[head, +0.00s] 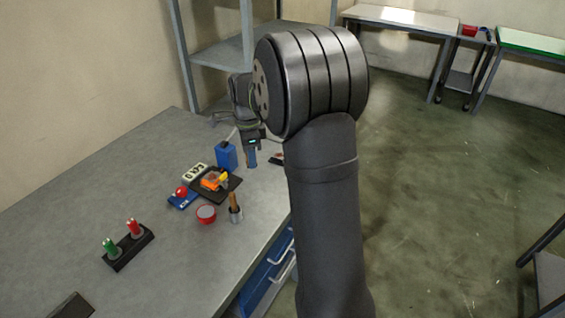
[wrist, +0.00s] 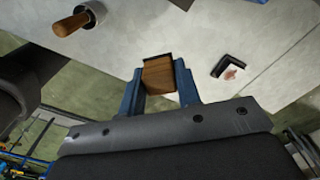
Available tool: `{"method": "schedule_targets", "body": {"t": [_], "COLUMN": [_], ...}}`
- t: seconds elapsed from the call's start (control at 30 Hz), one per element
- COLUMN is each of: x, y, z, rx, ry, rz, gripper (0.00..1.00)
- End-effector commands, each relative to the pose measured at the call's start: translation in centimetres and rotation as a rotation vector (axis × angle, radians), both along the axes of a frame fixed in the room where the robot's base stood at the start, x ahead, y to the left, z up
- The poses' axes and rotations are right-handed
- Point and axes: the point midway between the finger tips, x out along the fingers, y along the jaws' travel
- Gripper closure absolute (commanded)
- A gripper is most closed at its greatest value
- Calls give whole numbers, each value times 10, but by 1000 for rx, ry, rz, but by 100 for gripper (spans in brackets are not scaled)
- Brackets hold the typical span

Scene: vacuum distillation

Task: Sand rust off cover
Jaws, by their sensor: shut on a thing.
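My gripper, with blue fingers, is shut on a brown wooden block (wrist: 158,76) with a black edge. In the wrist view the fingers (wrist: 160,88) clasp the block from both sides, above the grey table. A small pale piece with a black L-shaped edge and a reddish-brown patch, which looks like the rusty cover (wrist: 230,71), lies on the table, apart from the block. In the head view it seems to be the small dark-and-pale piece (head: 277,158) right of my gripper (head: 251,159). The block cannot be made out there.
A blue box (head: 227,156) stands left of my gripper. The left of the table (head: 75,215) is clear.

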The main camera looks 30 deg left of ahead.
Motion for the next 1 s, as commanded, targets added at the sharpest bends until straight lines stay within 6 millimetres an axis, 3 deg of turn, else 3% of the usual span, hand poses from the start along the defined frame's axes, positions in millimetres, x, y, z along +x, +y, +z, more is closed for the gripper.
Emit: {"method": "schedule_targets", "body": {"t": [0.03,0.2,0.4,0.67,1.0], "x": [-9,-36,-63,-72,-72], "y": [22,80,121,133,132], "z": [-1,-1,-1,-5,-32], "rx": [-1,0,0,-1,-2], "ry": [1,0,0,1,2], "rz": [110,451,714,802,799], "gripper": [88,88,88,88,88]}}
